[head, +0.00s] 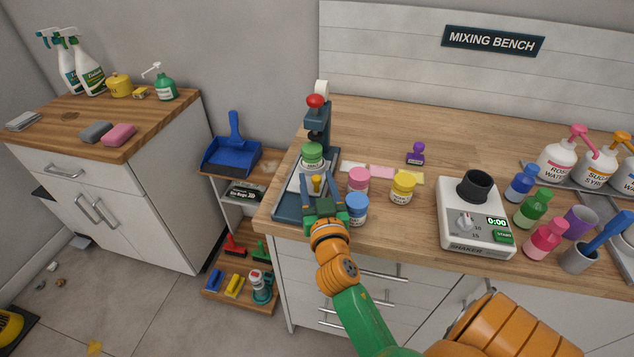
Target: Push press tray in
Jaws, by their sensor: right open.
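The press (318,122) is a dark blue stand with a red knob on top, at the left end of the mixing bench. Its press tray (297,182) shows as a light plate in front of the column, over the dark blue base (288,207). A green-lidded jar (312,158) stands on the tray under the press head. A small yellow knob (317,181) is at the tray's front. My right gripper (321,186) is open at the tray's front, its fingers on either side of the yellow knob. Whether they touch it I cannot tell. My left gripper is out of view.
Pink (358,180), blue (356,208) and yellow (402,187) jars stand close right of my right gripper. A purple stamp (415,153) and a shaker machine (474,217) are farther right. The bench's left edge is close to the press base.

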